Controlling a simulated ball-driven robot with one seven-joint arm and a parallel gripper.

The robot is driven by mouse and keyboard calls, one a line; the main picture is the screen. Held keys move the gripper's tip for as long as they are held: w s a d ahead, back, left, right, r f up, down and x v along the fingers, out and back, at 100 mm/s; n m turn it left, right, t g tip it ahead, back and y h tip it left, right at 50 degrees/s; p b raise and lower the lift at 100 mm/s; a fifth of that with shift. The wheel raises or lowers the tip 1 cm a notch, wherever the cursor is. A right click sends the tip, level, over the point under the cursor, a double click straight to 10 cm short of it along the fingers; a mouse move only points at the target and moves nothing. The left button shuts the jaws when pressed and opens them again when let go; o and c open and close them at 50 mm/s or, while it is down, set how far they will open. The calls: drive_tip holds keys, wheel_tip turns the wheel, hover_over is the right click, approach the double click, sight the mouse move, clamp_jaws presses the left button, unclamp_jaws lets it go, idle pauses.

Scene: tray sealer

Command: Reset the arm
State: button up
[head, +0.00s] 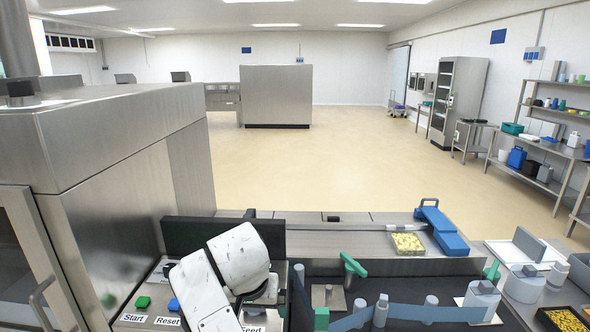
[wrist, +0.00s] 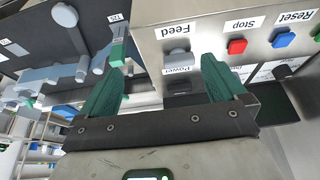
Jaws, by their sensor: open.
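My gripper (wrist: 163,72) is open and empty in the wrist view, its two green fingers apart in front of the control panel (wrist: 203,15). The panel appears upside down there, with the labels Feed, Stop, Reset and Power. A grey Feed knob (wrist: 178,57) lies between the fingertips' directions; contact cannot be told. A red Stop button (wrist: 236,46) and a blue Reset button (wrist: 284,39) sit to its right. In the head view my white arm covers part of the panel; the blue button (head: 173,304) and green Start button (head: 142,302) show left of it.
A steel machine (head: 120,130) stands close on the left. A green-handled lever (head: 353,265) rises right of my arm. A tray of yellow pieces (head: 408,243) and a blue device (head: 440,230) lie on the conveyor. Open floor (head: 310,170) lies beyond.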

drive_tip(key=s+d+f+g, duration=0.1)
drive_tip(key=s+d+f, duration=0.75)
drive_tip(key=d, duration=0.25)
drive_tip(key=s+d+f+g, duration=0.1)
drive_tip(key=s+d+f, duration=0.6)
drive_tip(key=d+f, duration=0.3)
drive_tip(key=s+d, duration=0.4)
drive_tip(key=s, duration=0.4)
drive_tip(key=s+d+f, duration=0.1)
drive_tip(key=s+d, duration=0.4)
drive_tip(key=s, duration=0.3)
drive_tip(key=s+d+g, duration=0.1)
drive_tip(key=s+d, duration=0.4)
drive_tip(key=s, duration=0.4)
drive_tip(key=shift+f, duration=0.35)
drive_tip(key=shift+s, duration=0.1)
drive_tip(key=shift+c, duration=0.5)
